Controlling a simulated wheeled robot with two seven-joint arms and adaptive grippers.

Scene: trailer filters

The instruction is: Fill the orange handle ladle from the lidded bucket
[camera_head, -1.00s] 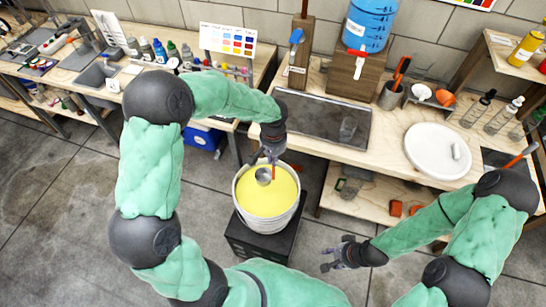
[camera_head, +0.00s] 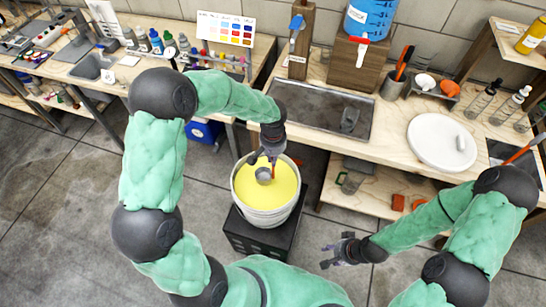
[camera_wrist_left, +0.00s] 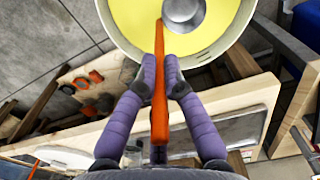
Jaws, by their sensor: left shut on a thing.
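The bucket (camera_head: 262,216) is pale, stands open on a black stand and holds yellow liquid (camera_head: 280,190). My left gripper (camera_head: 268,157) is above its far rim, shut on the orange ladle handle (camera_wrist_left: 159,90). The ladle's grey bowl (camera_head: 264,175) is over the yellow liquid, inside the rim's outline; it also shows in the left wrist view (camera_wrist_left: 184,12). The bowl looks grey, with no yellow visible in it; I cannot tell whether it touches the liquid. My right gripper (camera_head: 332,252) is open and empty, right of the bucket. A round white lid (camera_head: 432,143) lies on the bench.
The black stand (camera_head: 245,238) is on the floor before the wooden bench (camera_head: 390,125). A grey tray (camera_head: 310,108) is behind the bucket. A blue container (camera_head: 372,18) and a cup of orange-handled tools (camera_head: 392,88) stand farther back. The floor left of the bucket is clear.

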